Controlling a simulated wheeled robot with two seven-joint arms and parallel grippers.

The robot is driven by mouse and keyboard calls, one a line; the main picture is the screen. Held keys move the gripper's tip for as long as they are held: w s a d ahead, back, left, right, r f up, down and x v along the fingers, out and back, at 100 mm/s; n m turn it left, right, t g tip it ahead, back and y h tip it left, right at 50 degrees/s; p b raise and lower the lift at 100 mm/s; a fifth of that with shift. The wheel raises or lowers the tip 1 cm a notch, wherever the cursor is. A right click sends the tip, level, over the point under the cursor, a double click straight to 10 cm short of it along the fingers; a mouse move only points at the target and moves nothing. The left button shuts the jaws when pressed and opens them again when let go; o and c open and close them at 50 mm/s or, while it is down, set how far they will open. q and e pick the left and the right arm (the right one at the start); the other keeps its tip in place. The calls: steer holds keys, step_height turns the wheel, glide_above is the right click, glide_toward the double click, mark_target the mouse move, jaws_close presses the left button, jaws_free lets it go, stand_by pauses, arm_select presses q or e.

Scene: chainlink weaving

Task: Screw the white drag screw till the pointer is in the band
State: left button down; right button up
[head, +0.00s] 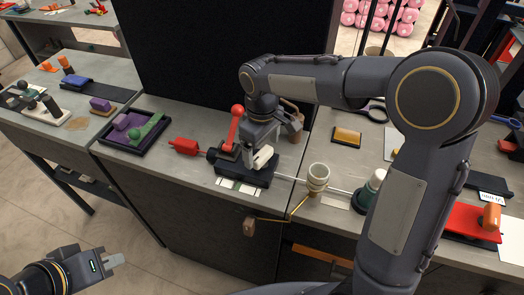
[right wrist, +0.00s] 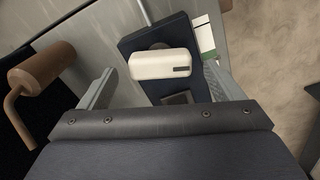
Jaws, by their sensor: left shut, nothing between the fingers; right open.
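The white drag screw (head: 263,158) has a bar-shaped white head and sits on a dark base block (head: 234,171). In the right wrist view the white screw head (right wrist: 160,65) lies between the spread fingers, with gaps on both sides. My right gripper (head: 260,150) is open around or just above it; I cannot tell the height. A white scale card with a green band (head: 239,186) lies along the block's front edge; part of it shows in the right wrist view (right wrist: 205,37). I cannot make out the pointer. My left gripper (head: 112,261) is shut and empty, low at left.
A red lever (head: 235,128) stands close behind the block, with a red handle (head: 184,146) left of it. A thin rod runs right to a cream cup (head: 318,176). A brown-handled crank (head: 250,226) hangs at the front. A purple-and-green tray (head: 118,145) sits left.

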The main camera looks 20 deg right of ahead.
mark_target(262, 153)
step_height(262, 153, up, 6)
steer(key=shift+f, duration=0.15)
stand_by(0.5)
steer(key=s+d+r+m+t+y, duration=0.2)
steer(key=s+d+m+y, duration=0.15)
steer(key=s+d, duration=0.65)
steer(key=s+a+f+m+t, duration=0.1)
steer(key=s+f+m, duration=0.1)
steer(key=s, duration=0.4)
steer(key=s+a+f+m+t, duration=0.1)
steer(key=s+f+m+t, duration=0.1)
steer(key=s+m, duration=0.2)
steer(key=shift+s+a+f+t, duration=0.2)
steer(key=shift+s+f+t, duration=0.15)
steer(key=shift+s, duration=0.75)
